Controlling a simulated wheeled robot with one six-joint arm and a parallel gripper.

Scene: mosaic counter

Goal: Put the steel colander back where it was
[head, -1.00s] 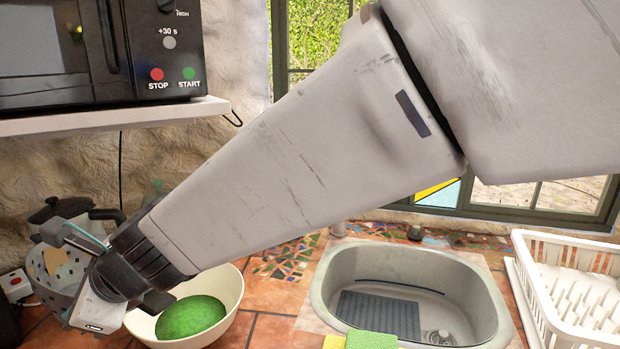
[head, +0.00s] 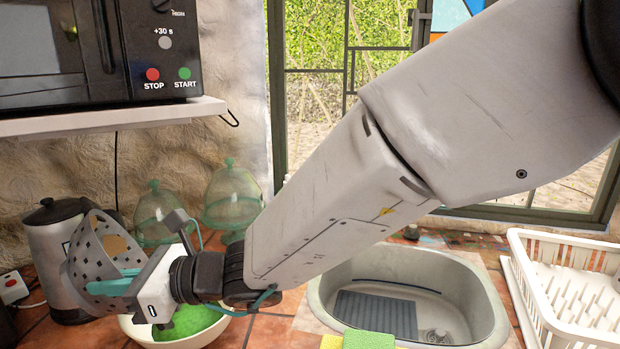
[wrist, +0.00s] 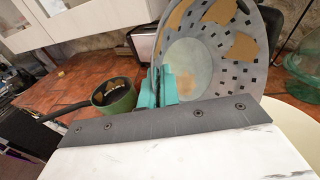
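The steel colander (head: 88,262) is grey with rows of dark square holes and tan patches showing. It is held tilted on its side at the left, in front of the kettle and just left of the cream bowl. My gripper (head: 115,286) has its teal fingers closed on the colander's rim. In the wrist view the colander (wrist: 228,75) fills the upper right, with its open side partly facing the camera. The gripper's fingers (wrist: 163,88) meet its edge there. The colander appears clear of the counter.
A cream bowl (head: 140,332) with a green round thing (head: 190,322) sits below my gripper. A kettle (head: 50,215) and glass domes (head: 229,192) stand behind. The sink (head: 455,282) and dish rack (head: 530,290) are right. A green pan (wrist: 114,96) shows in the wrist view.

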